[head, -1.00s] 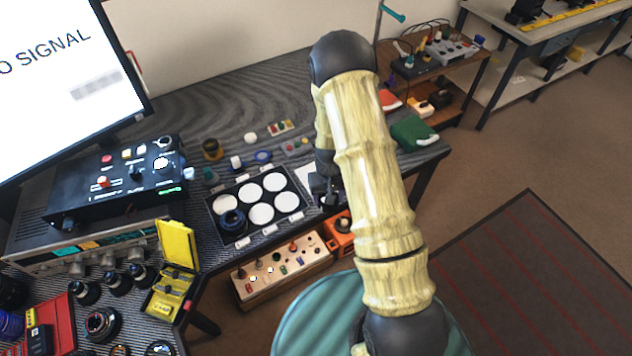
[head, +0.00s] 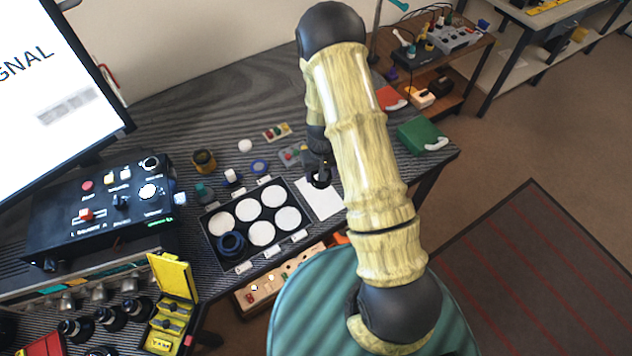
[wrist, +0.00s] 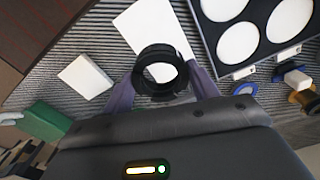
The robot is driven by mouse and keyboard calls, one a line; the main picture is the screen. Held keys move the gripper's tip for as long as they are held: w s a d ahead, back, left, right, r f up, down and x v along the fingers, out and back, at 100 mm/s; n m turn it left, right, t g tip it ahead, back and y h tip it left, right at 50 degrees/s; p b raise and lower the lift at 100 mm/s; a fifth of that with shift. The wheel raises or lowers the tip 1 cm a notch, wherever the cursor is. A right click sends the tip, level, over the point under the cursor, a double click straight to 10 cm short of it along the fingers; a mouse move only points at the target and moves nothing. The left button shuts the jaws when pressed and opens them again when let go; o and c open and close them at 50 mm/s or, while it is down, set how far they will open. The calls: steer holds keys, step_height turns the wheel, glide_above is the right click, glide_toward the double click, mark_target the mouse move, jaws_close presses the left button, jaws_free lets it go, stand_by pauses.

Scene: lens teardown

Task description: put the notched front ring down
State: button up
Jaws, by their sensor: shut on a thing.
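The notched front ring (wrist: 160,72) is a black ring held between the two fingers of my gripper (wrist: 162,84) in the wrist view. White paper shows through its hole and beyond it. In the head view my gripper (head: 319,172) and the dark ring (head: 321,180) are over the upper part of a white sheet (head: 322,203) on the desk, right of the black tray. It is hard to tell how high the ring is above the sheet. My arm hides part of the desk to the right.
A black tray (head: 243,259) with round white pads stands left of the sheet; a dark ring (head: 231,244) sits in its near-left compartment. A green case (head: 420,133) lies to the right.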

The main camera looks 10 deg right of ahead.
steer(key=shift+w+r+m+b, duration=0.1)
steer(key=shift+r+m+b, duration=0.45)
steer(key=shift+b, duration=1.7)
steer(key=shift+r+m+b, duration=0.1)
steer(key=shift+m+b, duration=0.95)
steer(key=shift+b, duration=1.25)
steer(key=shift+w+r+m+b, duration=0.2)
steer(key=shift+m+b, duration=0.6)
steer(key=shift+b, duration=1.45)
steer(key=shift+s, duration=0.15)
steer(key=shift+a+f, duration=0.1)
steer(key=shift+f, duration=3)
steer(key=shift+f, duration=1.9)
